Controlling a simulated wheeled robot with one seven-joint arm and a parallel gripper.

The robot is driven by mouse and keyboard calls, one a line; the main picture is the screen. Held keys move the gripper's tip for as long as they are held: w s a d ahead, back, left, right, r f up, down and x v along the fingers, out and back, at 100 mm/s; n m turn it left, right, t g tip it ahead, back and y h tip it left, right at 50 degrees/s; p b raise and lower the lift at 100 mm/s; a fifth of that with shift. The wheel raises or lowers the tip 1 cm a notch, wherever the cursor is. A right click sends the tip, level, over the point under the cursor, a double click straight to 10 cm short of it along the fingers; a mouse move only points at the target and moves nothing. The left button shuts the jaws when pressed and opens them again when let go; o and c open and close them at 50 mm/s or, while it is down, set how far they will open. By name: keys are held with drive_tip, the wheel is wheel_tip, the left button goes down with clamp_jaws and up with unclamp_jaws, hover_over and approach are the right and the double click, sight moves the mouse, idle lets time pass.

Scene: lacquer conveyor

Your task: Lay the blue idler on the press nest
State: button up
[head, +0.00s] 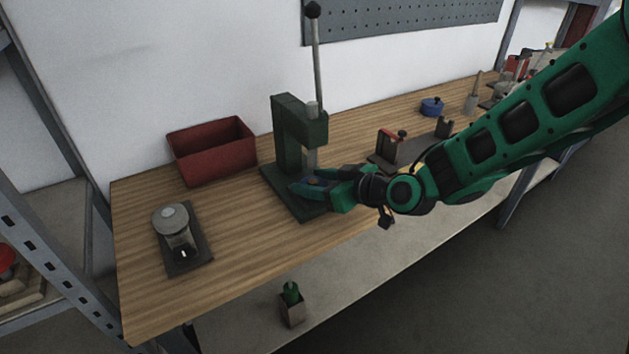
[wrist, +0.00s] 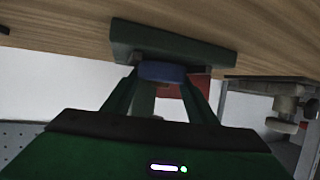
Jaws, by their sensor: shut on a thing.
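My gripper (head: 318,187) is at the dark green press (head: 289,135), its fingers reaching in over the press base under the ram. In the wrist view, my gripper (wrist: 162,78) is shut on the blue idler (wrist: 162,71), a round blue piece between the two fingertips. The green press base (wrist: 150,36) shows just beyond the idler in that view. The idler is mostly hidden by the fingers in the head view. The nest itself is not clearly seen, and I cannot tell whether the idler touches it.
A red bin (head: 212,150) stands left of the press. A grey round device on a dark plate (head: 186,262) sits at the bench's left end. A red-and-grey fixture (head: 389,148) and a lidded blue pot-like thing (head: 432,107) stand to the right.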

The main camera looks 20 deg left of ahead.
drive_tip(key=o, duration=1.2)
drive_tip(key=v, duration=1)
drive_tip(key=shift+s+d+r, duration=0.1)
drive_tip(key=shift+s+d, duration=0.05)
drive_tip(key=shift+d, duration=0.15)
